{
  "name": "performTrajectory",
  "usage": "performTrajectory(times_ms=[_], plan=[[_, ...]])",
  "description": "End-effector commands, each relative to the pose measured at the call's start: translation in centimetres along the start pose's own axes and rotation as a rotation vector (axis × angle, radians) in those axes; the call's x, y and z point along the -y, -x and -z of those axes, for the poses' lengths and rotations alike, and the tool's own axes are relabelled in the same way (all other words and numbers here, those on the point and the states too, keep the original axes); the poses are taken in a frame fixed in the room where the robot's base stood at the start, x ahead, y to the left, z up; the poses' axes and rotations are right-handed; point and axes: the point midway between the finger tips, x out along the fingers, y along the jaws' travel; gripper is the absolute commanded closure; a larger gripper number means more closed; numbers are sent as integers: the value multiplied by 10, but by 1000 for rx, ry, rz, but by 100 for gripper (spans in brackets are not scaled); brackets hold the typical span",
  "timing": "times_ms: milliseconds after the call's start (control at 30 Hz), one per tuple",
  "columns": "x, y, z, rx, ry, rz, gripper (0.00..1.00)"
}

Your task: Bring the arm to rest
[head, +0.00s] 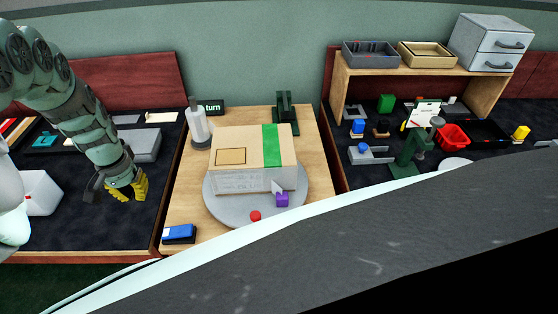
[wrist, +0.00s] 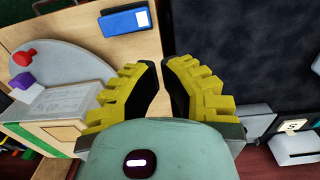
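My gripper (head: 122,187) hangs at the end of my arm on the left of the head view, over the dark mat left of the wooden board. In the wrist view its yellow, ridged fingers (wrist: 162,95) stand apart with nothing between them. It touches no object that I can see. Beyond the fingertips the wrist view shows the edge between the wooden board (wrist: 180,25) and the dark mat (wrist: 250,50).
A cardboard box (head: 240,150) with a green stripe stands on a round grey turntable (head: 225,208). A white bottle (head: 198,125) stands behind it, and a blue device (head: 179,233) lies at the board's front left. A shelf (head: 420,75) stands at right.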

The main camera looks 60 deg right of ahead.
Motion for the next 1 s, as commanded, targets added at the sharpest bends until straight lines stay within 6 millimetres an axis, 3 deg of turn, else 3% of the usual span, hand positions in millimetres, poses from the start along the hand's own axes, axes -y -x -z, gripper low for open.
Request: performTrajectory(times_ms=[200,767,867,1000], plan=[[2,11,-1,1,2,-1,100],[2,11,3,-12,3,-1,100],[1,6,24,-90,18,-1,100],[6,1,81,-328,88,11,100]])
